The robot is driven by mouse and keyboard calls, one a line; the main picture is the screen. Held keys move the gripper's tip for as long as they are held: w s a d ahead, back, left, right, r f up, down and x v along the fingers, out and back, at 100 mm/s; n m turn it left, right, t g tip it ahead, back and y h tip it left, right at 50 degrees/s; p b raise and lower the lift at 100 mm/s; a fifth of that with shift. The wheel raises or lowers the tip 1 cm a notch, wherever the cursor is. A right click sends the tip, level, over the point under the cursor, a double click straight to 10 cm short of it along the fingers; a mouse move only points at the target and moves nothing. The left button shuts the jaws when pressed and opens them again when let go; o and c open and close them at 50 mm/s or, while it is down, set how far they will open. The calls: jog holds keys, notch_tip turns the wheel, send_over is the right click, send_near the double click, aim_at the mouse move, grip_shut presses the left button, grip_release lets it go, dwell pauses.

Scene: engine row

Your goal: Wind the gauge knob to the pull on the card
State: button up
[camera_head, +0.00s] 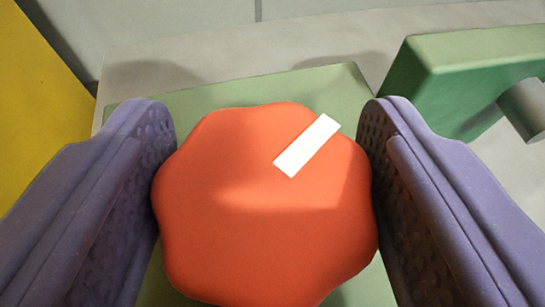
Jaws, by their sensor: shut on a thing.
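The knob (255,225) is a large orange-red, wavy-edged disc in the middle of the head camera view. A white pointer mark (307,146) on its face points to the upper right. My gripper (265,190) has two purple, dimpled fingers, one at each side of the knob, and is shut on it. The knob sits in front of a green plate (335,88). No gauge dial and no card show in this view. The knob's lower edge is cut off by the bottom of the picture.
A green bracket (465,60) juts out at the upper right, with a grey cylinder (527,108) beneath it, close to the right finger. A yellow surface (35,95) stands at the left edge. A pale grey slab (200,55) lies behind the green plate.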

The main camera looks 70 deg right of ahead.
jog(key=shift+g+b, duration=0.3)
jog(key=shift+b, duration=0.05)
jog(key=o, duration=1)
jog(key=shift+c, duration=0.2)
jog(key=shift+a+r, duration=0.1)
jog(key=shift+a, duration=0.05)
jog(key=p+v, duration=0.3)
jog(key=v, duration=0.4)
jog(key=shift+s+a, duration=0.15)
jog(key=shift+a, duration=0.1)
